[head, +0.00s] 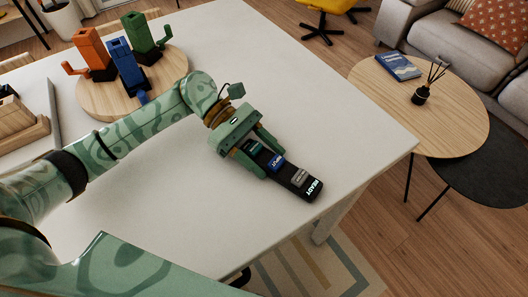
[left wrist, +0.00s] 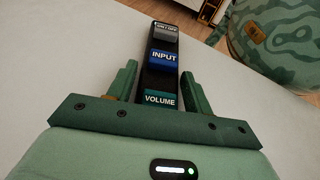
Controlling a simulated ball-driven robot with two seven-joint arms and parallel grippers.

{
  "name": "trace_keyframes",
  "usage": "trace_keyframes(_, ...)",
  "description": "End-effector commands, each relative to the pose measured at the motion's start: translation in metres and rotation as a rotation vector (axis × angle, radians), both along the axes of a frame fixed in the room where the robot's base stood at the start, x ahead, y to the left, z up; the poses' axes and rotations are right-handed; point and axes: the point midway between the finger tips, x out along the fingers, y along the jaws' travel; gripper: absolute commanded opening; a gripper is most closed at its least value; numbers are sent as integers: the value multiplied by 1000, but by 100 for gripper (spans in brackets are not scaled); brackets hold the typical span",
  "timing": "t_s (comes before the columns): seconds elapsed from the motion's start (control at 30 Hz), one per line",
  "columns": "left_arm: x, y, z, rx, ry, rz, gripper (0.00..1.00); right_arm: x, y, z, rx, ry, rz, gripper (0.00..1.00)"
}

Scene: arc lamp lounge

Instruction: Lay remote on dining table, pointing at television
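The remote (head: 298,179) is a long dark bar with green, blue and grey keys and the word READY at one end. It lies on the white dining table (head: 330,120), near its front right edge. My left gripper (head: 261,154) reaches over the remote's green-key end, with a finger on each side. In the left wrist view the remote (left wrist: 161,78) runs away between the fingers (left wrist: 159,70), with a narrow gap visible at the left finger. The fingers look open around it. My right gripper is out of view. No television is visible in either view.
A round wooden board (head: 98,98) with orange, blue and green objects stands at the back left of the table. Wooden pieces (head: 16,120) lie at far left. A round coffee table (head: 455,125) and a grey sofa (head: 447,45) stand right. The table's middle is clear.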

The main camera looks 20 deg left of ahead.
Motion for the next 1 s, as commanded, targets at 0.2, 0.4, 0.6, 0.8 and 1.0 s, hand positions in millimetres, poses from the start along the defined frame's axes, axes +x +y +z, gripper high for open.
trace_keyframes(0.2, 0, 0, 1, 0, -1, 0, 65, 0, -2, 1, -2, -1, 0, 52)
trace_keyframes(0.4, 0, -1, 8, -2, -2, 0, 65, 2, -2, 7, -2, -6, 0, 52)
trace_keyframes(0.6, 12, 36, 17, 5, -1, 4, 65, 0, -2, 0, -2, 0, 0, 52)
trace_keyframes(0.8, 25, 77, 35, 4, -1, 3, 65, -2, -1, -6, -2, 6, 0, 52)
trace_keyframes(1.0, 33, 101, 47, 2, 0, 1, 65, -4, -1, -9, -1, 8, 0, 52)
